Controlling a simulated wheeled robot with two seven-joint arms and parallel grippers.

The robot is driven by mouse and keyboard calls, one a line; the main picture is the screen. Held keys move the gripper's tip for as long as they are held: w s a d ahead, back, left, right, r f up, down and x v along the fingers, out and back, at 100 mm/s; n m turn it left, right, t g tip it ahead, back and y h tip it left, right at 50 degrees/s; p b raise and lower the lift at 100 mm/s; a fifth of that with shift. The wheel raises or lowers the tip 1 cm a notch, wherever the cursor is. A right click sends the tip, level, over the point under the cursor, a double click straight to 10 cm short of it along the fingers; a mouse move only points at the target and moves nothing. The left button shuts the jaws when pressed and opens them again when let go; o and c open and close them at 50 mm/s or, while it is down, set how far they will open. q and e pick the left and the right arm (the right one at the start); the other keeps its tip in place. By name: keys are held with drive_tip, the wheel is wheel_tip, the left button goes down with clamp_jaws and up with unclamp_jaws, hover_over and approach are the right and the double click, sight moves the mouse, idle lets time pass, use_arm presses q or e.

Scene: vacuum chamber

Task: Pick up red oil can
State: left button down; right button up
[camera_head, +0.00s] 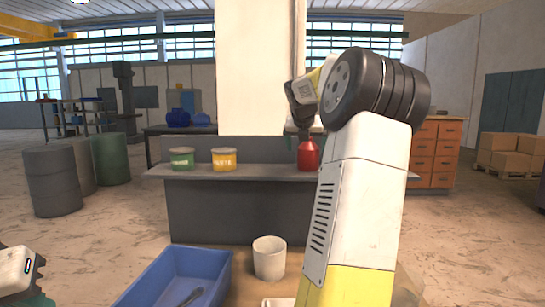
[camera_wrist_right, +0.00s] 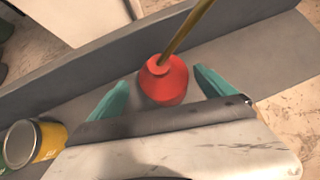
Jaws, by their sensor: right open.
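The red oil can (camera_head: 308,155) stands on the grey shelf (camera_head: 260,172) in the head view, left of my raised right arm. In the right wrist view the red oil can (camera_wrist_right: 164,80) is between the two teal fingers of my right gripper (camera_wrist_right: 160,100), with its thin spout rising toward the top. The right gripper is open, with gaps between the can and both fingers. In the head view this gripper (camera_head: 303,130) is mostly hidden by its own wrist. Part of my left gripper (camera_head: 30,280) shows at the lower left edge; its fingertips are cut off.
A green can (camera_head: 182,158) and a yellow can (camera_head: 224,159) stand on the shelf to the left. The yellow can (camera_wrist_right: 38,142) also shows in the wrist view. A blue bin (camera_head: 213,270) and a white cup (camera_head: 269,258) are on the near table.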

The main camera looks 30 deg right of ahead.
drive_tip(key=x, duration=0.6)
drive_tip(key=shift+s+d+f, duration=0.2)
drive_tip(key=shift+f, duration=0.3)
drive_tip(key=c, duration=1.7)
